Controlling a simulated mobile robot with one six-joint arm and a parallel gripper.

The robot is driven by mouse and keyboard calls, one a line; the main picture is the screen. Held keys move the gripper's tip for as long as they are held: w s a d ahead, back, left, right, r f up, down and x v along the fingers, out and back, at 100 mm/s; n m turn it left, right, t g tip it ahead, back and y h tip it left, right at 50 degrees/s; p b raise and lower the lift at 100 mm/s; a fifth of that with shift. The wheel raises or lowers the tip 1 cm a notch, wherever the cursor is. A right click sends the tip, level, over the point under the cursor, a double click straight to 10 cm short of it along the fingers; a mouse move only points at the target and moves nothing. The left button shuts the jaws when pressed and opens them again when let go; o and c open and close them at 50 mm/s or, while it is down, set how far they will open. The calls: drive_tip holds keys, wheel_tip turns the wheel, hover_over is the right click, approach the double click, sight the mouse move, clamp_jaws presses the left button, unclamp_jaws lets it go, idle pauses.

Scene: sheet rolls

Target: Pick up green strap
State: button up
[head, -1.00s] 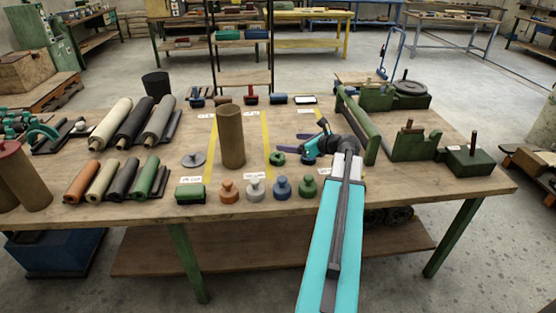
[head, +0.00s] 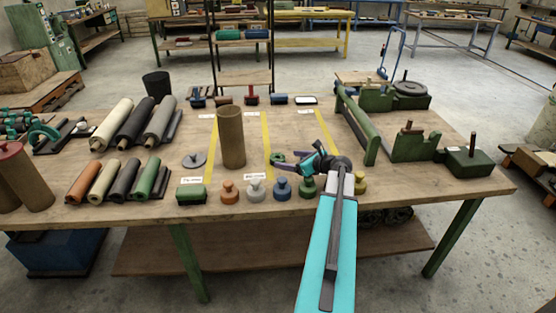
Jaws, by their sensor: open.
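A small green ring-shaped coil (head: 277,157), which looks like the green strap, lies on the table to the right of the tall brown roll (head: 231,136). My gripper (head: 281,162) is open, low over the table, with its purple fingertips at the coil. The fingers partly cover it. I cannot tell whether they touch it or sit around it.
Knobbed pieces in orange (head: 228,192), grey, blue and green stand along the front edge, with a yellow one (head: 360,183) right of my arm. Rolls on racks (head: 148,178) fill the left. A green fixture (head: 358,125) stands to the right.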

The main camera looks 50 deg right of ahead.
sight(279, 158)
drive_tip(key=shift+w+f, duration=0.25)
drive_tip(key=shift+w, duration=0.25)
drive_tip(key=shift+p+x, duration=0.55)
drive_tip(key=shift+x, duration=2)
drive_tip(key=c, duration=1.2)
drive_tip(key=shift+r, duration=0.15)
drive_tip(key=shift+r+b, duration=0.65)
drive_tip(key=shift+r, duration=4.25)
